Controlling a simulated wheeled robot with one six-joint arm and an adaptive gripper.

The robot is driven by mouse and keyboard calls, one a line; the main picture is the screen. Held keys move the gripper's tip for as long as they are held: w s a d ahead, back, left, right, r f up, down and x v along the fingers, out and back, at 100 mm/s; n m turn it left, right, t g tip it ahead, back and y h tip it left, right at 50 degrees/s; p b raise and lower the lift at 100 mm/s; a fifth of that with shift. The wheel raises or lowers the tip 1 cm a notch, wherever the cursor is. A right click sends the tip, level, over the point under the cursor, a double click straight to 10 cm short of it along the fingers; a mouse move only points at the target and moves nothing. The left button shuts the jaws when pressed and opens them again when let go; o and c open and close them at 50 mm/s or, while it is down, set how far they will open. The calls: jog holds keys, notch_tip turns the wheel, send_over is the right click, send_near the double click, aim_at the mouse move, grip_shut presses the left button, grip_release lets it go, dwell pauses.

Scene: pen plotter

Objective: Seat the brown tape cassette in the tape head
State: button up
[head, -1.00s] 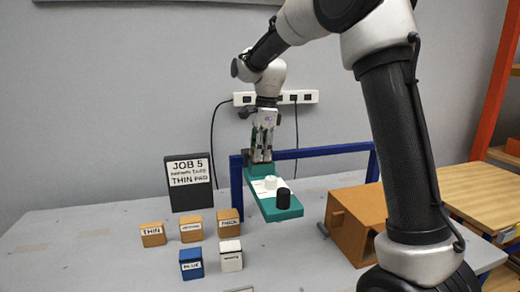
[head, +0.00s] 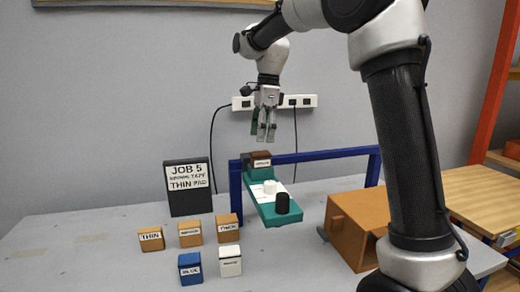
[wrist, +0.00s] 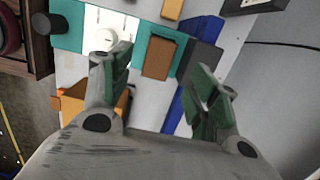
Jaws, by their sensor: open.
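The brown tape cassette (head: 260,156), with a pale label on its front, sits at the far end of the teal carriage (head: 264,213), by the blue frame. Its brown top also shows in the wrist view (wrist: 159,57). I cannot make out the tape head as a separate part, nor how deep the cassette sits. My gripper (head: 266,138) is open and empty just above the cassette, apart from it. In the wrist view the two green-padded fingers (wrist: 163,80) are spread wide, with the cassette visible between and beyond them.
A white knob (head: 270,187) and a black cylinder (head: 283,203) stand on the carriage's near part. The blue frame (head: 325,155) crosses behind. An orange box (head: 352,232) stands right; several small labelled blocks (head: 190,234) and a job sign (head: 188,187) stand left.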

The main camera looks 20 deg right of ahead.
jog(key=shift+d+r, duration=0.15)
jog(key=shift+r, duration=0.9)
jog(key=shift+d+r, duration=0.1)
jog(key=shift+r, duration=0.95)
